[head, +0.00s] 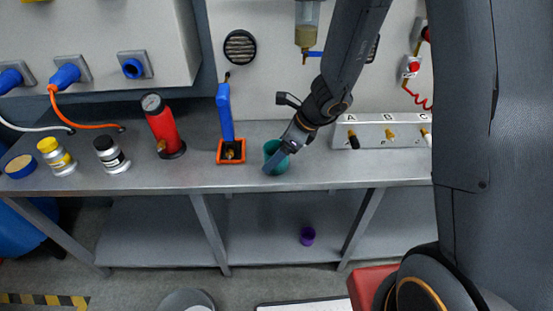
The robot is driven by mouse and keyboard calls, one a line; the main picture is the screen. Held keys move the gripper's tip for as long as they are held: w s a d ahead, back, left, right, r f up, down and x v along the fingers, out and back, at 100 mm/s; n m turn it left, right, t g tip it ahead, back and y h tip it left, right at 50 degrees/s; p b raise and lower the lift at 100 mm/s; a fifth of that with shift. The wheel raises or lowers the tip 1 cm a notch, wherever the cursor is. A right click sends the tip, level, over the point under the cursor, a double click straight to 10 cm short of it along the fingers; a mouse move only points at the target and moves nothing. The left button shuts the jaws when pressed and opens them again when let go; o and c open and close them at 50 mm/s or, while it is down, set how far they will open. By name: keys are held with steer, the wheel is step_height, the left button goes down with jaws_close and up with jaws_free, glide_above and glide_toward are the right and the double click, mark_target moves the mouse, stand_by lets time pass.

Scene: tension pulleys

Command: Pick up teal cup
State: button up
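The teal cup (278,149) stands on the grey metal workbench (200,177), a little right of the bench's middle. My gripper (275,158) is at the cup, with a finger showing in front of the cup's near side. The finger and my wrist cover part of the cup's rim and right side. The other finger is hidden, so I cannot tell if the gripper is open, or if it touches the cup.
Left of the cup stands an orange-edged holder (231,158) with a blue-handled tool (225,112). A red cylinder with a gauge (163,128) is further left. On the right is a lettered rack (380,134). A purple cup (308,236) sits on the lower shelf.

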steer(key=shift+a+f, duration=0.1)
steer(key=shift+f, duration=0.1)
steer(key=c, duration=1.2)
steer(key=shift+o, duration=0.2)
steer(key=shift+r, duration=0.15)
